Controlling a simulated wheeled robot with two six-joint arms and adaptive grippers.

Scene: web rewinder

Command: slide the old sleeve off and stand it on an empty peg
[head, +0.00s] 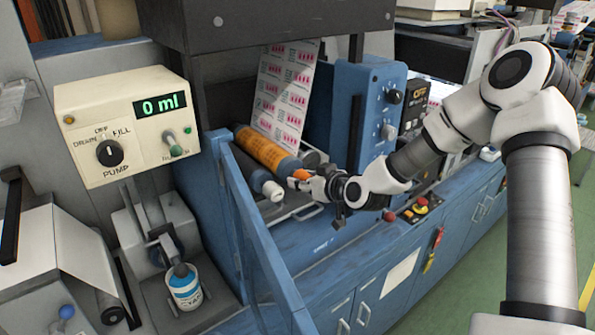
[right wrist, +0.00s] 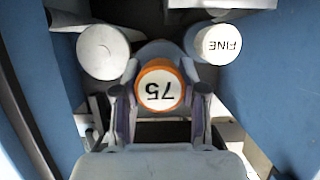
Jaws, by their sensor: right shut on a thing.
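The orange sleeve (head: 270,152) lies along a roller inside the blue machine, below the printed web. In the right wrist view its round end, an orange rim around a white face marked "75" (right wrist: 160,86), faces me. My right gripper (head: 303,184) is at the near end of the sleeve. In the right wrist view its two fingers (right wrist: 160,104) are on either side of that end, shut on it. I cannot tell how far the sleeve has slid. My left gripper is not in view. I cannot make out a peg in either view.
A roller with a white end (head: 273,190) lies close beside the sleeve; an end marked "FINE" (right wrist: 220,44) shows in the right wrist view. A blue frame bar (head: 262,225) stands left of the gripper, a control panel (head: 378,115) right. A pump box (head: 125,125) reads 0 ml.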

